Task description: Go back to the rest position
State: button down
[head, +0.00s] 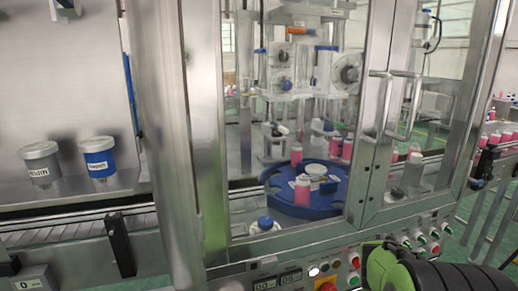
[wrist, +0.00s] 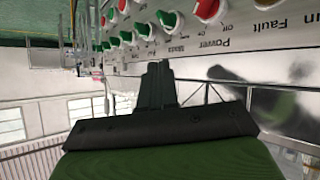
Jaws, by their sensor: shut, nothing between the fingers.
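My gripper (wrist: 158,72) shows in the wrist view with its dark fingers together and nothing between them. It is in front of the control panel (wrist: 250,32), whose red and green buttons line the top of that view. I cannot tell whether the fingertips touch the panel. In the head view, part of my black and green arm fills the lower right corner, and the fingers are hidden there. The control panel also shows in the head view (head: 290,279), along the bottom of the machine.
The machine's steel-framed glass doors (head: 390,105) look shut. Behind them is a blue rotary table (head: 312,207) with pink bottles. A grey cup (head: 40,160) and a blue cup (head: 98,157) are on the left ledge. A conveyor (head: 70,230) runs below. Open floor shows at right.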

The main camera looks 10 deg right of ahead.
jog(key=s+a+r+n+y, duration=0.25)
jog(key=s+a, duration=0.25)
jog(key=a, duration=0.4)
jog(key=s+a+r+n+y, duration=0.1)
jog(key=s+a+y, duration=0.2)
jog(key=s+a, duration=0.35)
jog(key=s+a+f+n+g+y, duration=0.2)
jog(key=s+a+n+g+y, duration=0.1)
jog(key=s+a, duration=0.8)
notch_tip(320, 180, up, 15)
jog(key=p, duration=1.5)
jog(key=shift+d, duration=0.2)
jog(key=shift+h, duration=0.25)
